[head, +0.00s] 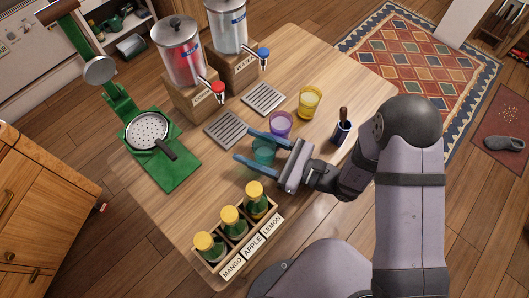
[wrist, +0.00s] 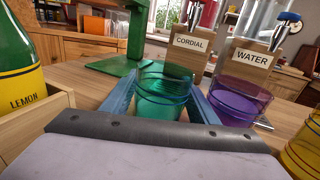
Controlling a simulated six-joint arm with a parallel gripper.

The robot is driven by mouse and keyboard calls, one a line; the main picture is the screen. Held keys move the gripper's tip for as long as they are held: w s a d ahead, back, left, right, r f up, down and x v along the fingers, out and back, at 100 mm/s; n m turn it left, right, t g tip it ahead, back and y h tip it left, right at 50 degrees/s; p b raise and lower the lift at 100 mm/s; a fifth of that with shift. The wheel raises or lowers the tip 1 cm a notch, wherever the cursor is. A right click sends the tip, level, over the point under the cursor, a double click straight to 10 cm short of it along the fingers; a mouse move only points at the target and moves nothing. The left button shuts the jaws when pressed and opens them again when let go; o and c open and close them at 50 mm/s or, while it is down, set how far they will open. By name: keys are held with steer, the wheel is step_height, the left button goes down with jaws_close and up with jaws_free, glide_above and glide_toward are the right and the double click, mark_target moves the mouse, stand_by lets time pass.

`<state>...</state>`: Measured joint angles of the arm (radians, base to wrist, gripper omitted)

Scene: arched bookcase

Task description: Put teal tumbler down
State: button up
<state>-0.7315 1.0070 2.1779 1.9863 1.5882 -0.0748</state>
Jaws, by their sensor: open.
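The teal tumbler (head: 264,152) is upright between the two blue fingers of my gripper (head: 243,145), at the middle of the wooden table (head: 330,75). In the wrist view the teal tumbler (wrist: 163,105) stands between the spread fingers, with a narrow gap showing beside it. My gripper is open around it. The tumbler appears to stand on the table, but its base is hidden by the gripper body.
A purple tumbler (head: 280,124) is close beside the far finger, and a yellow tumbler (head: 310,99) stands beyond it. Drip trays (head: 226,130) and drink dispensers (head: 182,60) are further back. A crate of bottles (head: 212,262) stands at the near edge. A green press (head: 165,170) is left.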

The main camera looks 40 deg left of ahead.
steer(key=shift+s+a, duration=0.1)
steer(key=shift+a, duration=0.2)
steer(key=shift+c, duration=0.2)
steer(key=c, duration=1)
steer(key=shift+r, duration=0.2)
step_height(320, 180, up, 10)
steer(key=shift+f, duration=0.15)
